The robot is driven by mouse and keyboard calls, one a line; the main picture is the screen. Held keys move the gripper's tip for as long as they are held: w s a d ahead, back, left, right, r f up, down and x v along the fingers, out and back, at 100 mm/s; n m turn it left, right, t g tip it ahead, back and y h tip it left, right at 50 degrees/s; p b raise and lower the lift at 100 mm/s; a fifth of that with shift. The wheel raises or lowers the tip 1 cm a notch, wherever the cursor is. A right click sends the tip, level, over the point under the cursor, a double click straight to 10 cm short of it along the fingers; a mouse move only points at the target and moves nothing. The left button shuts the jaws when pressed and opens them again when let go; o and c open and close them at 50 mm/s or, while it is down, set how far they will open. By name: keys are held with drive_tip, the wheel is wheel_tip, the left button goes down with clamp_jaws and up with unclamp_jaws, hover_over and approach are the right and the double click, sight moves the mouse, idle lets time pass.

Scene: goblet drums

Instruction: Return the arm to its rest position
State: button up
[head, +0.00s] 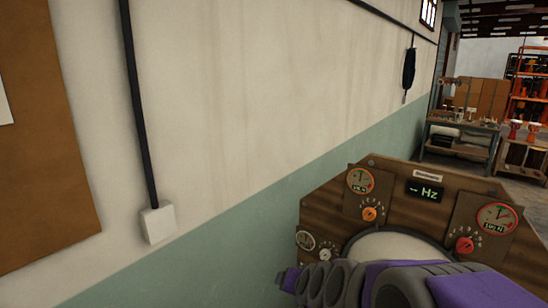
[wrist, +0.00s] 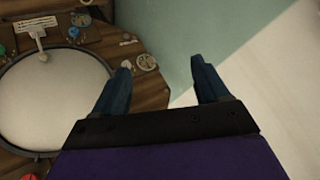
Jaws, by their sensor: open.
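My gripper (wrist: 165,80) shows in the wrist view with its two dark blue fingers apart and nothing between them. Wall and the edge of a wooden drum-tuning console (wrist: 150,95) lie beyond the fingers. In the head view my purple and grey arm stretches across the bottom right, in front of the console (head: 400,178). Its far end, by the console's left side, is small and the fingers cannot be made out there. The arm hides the lower part of the console's round pale drumhead (head: 395,246).
The console has dials, knobs and a display reading "Hz". A cream and green wall (head: 250,110) runs along the left, with a white box (head: 158,223) and a brown board (head: 40,150). A workbench (head: 460,140) and orange shelves with goblet drums (head: 530,85) stand far right.

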drive_tip(key=s+d+n+g, duration=0.1)
drive_tip(key=s+d+g, duration=0.2)
drive_tip(key=s, duration=0.9)
drive_tip(key=s+d+f+n+g+h, duration=0.1)
drive_tip(key=s+d+g, duration=0.2)
drive_tip(key=s, duration=0.8)
drive_tip(key=s+d+n+g+h, duration=0.1)
drive_tip(key=s+g, duration=0.3)
drive_tip(key=s, duration=0.8)
drive_tip(key=shift+s+d+f+n+g, duration=0.3)
drive_tip(key=shift+s+d+f, duration=0.05)
drive_tip(key=shift+d, duration=0.55)
